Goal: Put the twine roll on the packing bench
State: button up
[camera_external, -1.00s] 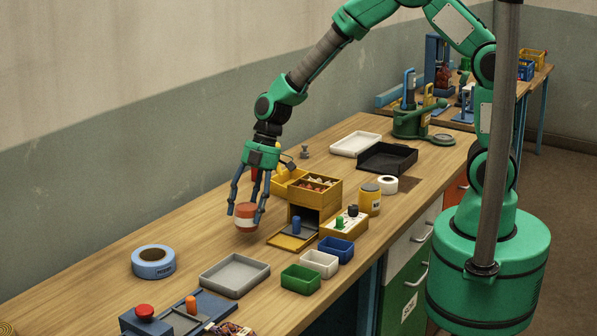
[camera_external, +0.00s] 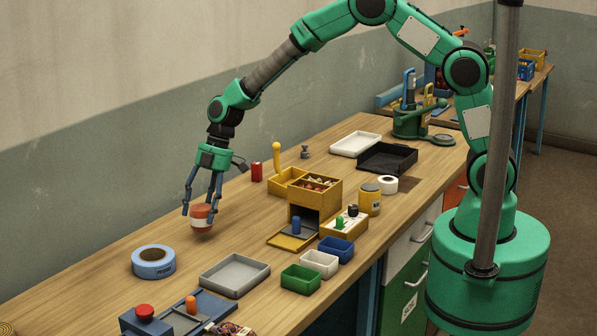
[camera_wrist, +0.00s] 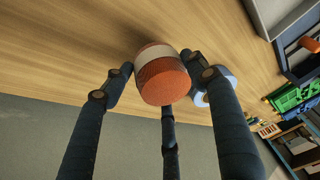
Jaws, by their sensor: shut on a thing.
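The twine roll (camera_external: 202,218), orange-red with a white band around it, is between the fingers of my gripper (camera_external: 201,208) in the external view. My gripper is shut on it and holds it just above the long wooden bench (camera_external: 110,290), with a small shadow beneath. In the wrist view the twine roll (camera_wrist: 162,78) sits between the dark fingers, its textured orange end facing the camera. Which bench is the packing bench cannot be told from a label.
A blue tape roll (camera_external: 153,262) lies to the lower left, a grey tray (camera_external: 235,287) below. A yellow box unit (camera_external: 315,190) and small bins stand to the right. A second bench (camera_external: 538,80) is at the back right. Bare wood surrounds the gripper's left side.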

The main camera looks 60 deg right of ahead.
aim_at(201, 220)
jog(key=shift+w+a, duration=0.1)
jog(key=shift+w, duration=0.15)
jog(key=shift+f+b, duration=0.3)
jog(key=shift+f, duration=1.45)
jog(key=shift+f, duration=0.1)
jog(key=o, duration=1.3)
jog(key=p+v, duration=0.1)
jog(key=v, duration=1.1)
